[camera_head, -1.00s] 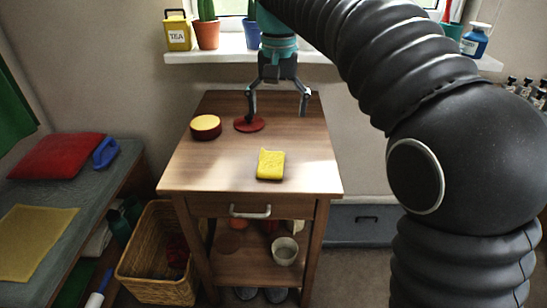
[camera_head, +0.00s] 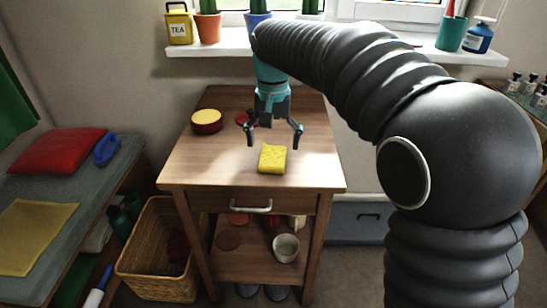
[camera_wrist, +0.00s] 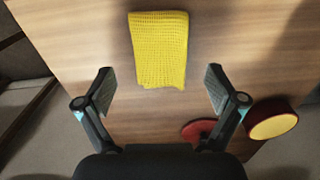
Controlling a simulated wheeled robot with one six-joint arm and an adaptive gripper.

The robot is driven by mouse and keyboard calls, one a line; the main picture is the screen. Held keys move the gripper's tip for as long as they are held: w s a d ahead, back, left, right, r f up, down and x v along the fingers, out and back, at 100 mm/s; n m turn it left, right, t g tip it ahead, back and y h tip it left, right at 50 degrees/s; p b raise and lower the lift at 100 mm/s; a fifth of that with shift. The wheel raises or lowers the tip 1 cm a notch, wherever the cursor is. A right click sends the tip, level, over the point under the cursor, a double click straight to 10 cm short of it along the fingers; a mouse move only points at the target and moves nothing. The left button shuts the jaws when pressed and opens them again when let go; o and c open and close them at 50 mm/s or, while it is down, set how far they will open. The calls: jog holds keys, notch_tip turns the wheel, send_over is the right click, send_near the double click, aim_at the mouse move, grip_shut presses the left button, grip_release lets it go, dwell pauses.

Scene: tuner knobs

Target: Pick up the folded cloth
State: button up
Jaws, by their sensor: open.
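The folded cloth (camera_head: 272,158) is yellow with a waffle texture and lies on the wooden cart top, near its front edge. In the wrist view the cloth (camera_wrist: 159,49) lies just beyond my fingertips, between their lines. My gripper (camera_head: 274,141) is open and empty, above the cart top and just behind the cloth. Both spread fingers of my gripper (camera_wrist: 160,82) show in the wrist view, apart from the cloth.
A round tin with a yellow top (camera_head: 206,121) and a flat red disc (camera_wrist: 198,130) lie on the cart behind the cloth. The cart top (camera_head: 200,170) is clear around the cloth. A wicker basket (camera_head: 140,262) stands at the cart's left.

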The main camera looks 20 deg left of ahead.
aim_at(273, 152)
jog(key=shift+f, duration=1.55)
jog(key=c, duration=1.1)
jog(key=shift+c, duration=0.2)
jog(key=shift+r, duration=0.5)
notch_tip(273, 152, up, 4)
jog(key=shift+w+f, duration=0.1)
jog(key=shift+f, duration=0.15)
jog(key=s+d+r, duration=0.5)
jog(key=d+r, duration=0.1)
jog(key=d, duration=0.4)
jog(key=shift+s+d+r, duration=0.15)
jog(key=shift+s+r, duration=0.1)
jog(key=shift+s, duration=0.05)
